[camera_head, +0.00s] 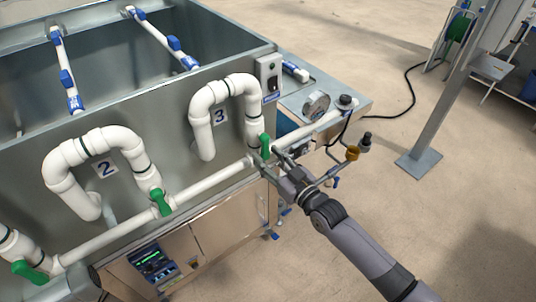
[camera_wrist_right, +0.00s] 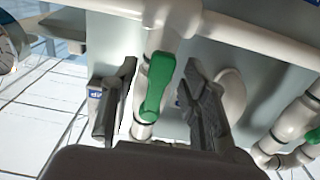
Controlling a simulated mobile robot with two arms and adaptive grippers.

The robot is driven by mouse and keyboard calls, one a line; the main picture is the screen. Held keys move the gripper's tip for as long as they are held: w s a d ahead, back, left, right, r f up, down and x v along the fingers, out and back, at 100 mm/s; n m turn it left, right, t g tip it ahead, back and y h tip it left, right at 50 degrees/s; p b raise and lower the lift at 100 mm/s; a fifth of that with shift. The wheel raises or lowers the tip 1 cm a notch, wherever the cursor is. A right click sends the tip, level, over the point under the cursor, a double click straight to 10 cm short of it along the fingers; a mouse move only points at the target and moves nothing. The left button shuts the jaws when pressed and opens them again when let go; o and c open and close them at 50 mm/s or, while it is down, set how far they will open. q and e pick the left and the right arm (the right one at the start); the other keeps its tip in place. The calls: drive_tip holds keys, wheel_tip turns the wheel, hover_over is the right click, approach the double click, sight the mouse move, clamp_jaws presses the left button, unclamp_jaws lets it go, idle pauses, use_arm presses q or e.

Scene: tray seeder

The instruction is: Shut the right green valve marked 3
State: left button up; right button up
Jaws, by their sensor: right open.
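The green valve at the pipe marked 3 (camera_head: 265,146) sits at the lower right end of the white U-shaped pipe (camera_head: 226,90), next to the "3" label (camera_head: 221,116). Its handle runs roughly along the vertical pipe. My right gripper (camera_head: 264,161) is at this valve, with its jaws open. In the right wrist view the green handle (camera_wrist_right: 158,82) stands between the two spread fingers, with gaps visible on both sides. In the head view the gripper partly overlaps the valve's lower part. My left gripper is not in view.
Other green valves are at pipe 2 (camera_head: 161,202) and at the lower left (camera_head: 30,272). A horizontal white pipe (camera_head: 210,182) runs below them along the metal tank. Open floor lies right.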

drive_tip(key=shift+w+a, duration=0.15)
drive_tip(key=shift+w, duration=0.15)
drive_tip(key=shift+c, duration=0.2)
clamp_jaws()
idle(0.6)
